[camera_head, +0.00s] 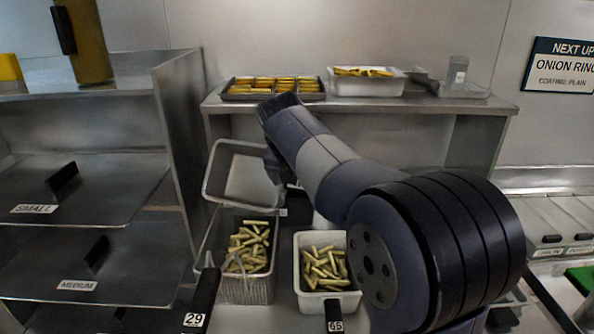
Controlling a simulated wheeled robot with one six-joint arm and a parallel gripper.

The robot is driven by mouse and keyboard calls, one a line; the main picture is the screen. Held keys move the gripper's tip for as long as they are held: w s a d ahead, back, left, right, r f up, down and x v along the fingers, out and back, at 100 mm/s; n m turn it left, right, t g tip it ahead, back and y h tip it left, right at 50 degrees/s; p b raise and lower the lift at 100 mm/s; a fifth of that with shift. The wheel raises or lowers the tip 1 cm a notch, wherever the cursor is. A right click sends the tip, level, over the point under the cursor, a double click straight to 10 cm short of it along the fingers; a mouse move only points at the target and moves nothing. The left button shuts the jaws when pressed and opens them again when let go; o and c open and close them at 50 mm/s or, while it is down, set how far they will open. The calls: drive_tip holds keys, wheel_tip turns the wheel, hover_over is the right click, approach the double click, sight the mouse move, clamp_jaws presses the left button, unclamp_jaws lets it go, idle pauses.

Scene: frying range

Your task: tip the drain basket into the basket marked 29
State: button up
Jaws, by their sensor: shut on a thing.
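The drain basket (240,178), a pale grey rectangular basket, is tilted steeply on its side just behind and above the basket marked 29. Its inside faces me and looks empty. My gripper (277,168) is at its right side, shut on it, with the fingers mostly hidden by my arm. The basket marked 29 (246,291) is a wire basket with a black handle at the front left, bearing the 29 label (195,320). Several pale yellow-green sticks (248,245) lie in it.
A white basket marked 65 (325,300), also holding sticks, stands close to the right of basket 29. A metal shelf rack (180,130) rises at the left. A rear shelf (400,104) carries a dark tray (230,96) and a white tub (368,87) of food.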

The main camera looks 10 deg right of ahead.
drive_tip(key=shift+w+d+r+p, duration=0.15)
drive_tip(key=shift+w+r+p, duration=0.05)
drive_tip(key=shift+r+p, duration=0.35)
drive_tip(key=g+y+p, duration=0.1)
drive_tip(key=p, duration=0.2)
drive_tip(key=w+g+y+p, duration=0.1)
drive_tip(key=g+p, duration=0.1)
drive_tip(key=p, duration=0.1)
drive_tip(key=d+g+p, duration=0.1)
drive_tip(key=p, duration=0.2)
drive_tip(key=shift+w+y, duration=0.35)
drive_tip(key=shift+y, duration=0.05)
drive_tip(key=shift+w+d+f+g+y, duration=0.15)
drive_tip(key=shift+f+g+y, duration=0.25)
drive_tip(key=shift+f+g, duration=0.45)
drive_tip(key=shift+w+d+r+g+y, duration=0.15)
drive_tip(key=shift+r+g+y, duration=0.3)
drive_tip(key=shift+g, duration=0.3)
drive_tip(key=shift+w+a+r+g+y, duration=0.15)
drive_tip(key=shift+r+g+y, duration=0.3)
drive_tip(key=shift+g, duration=0.25)
drive_tip(key=shift+d, duration=0.1)
